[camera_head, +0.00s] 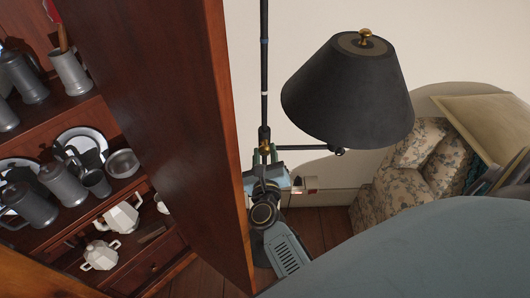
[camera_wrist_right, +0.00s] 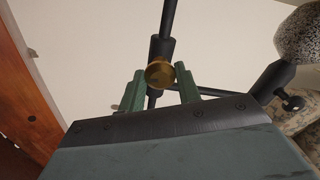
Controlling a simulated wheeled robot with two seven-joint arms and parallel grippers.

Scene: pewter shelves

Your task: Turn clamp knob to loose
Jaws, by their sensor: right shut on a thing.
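The clamp knob (camera_wrist_right: 159,74) is a round brass piece on the dark lamp pole, seen in the right wrist view. It shows small and partly covered in the head view (camera_head: 264,133). My right gripper (camera_wrist_right: 160,85) has its two green fingers on either side of the knob, shut on it. In the head view the right gripper (camera_head: 264,152) is at the pole, just below the black lampshade (camera_head: 350,95). The lamp's side arm (camera_head: 305,147) runs right from the clamp. My left gripper is not in view.
A wooden cabinet (camera_head: 165,110) with pewter mugs and white pots stands close on the left. A floral armchair (camera_head: 410,170) with a cushion is at the right. A cream wall is behind the pole.

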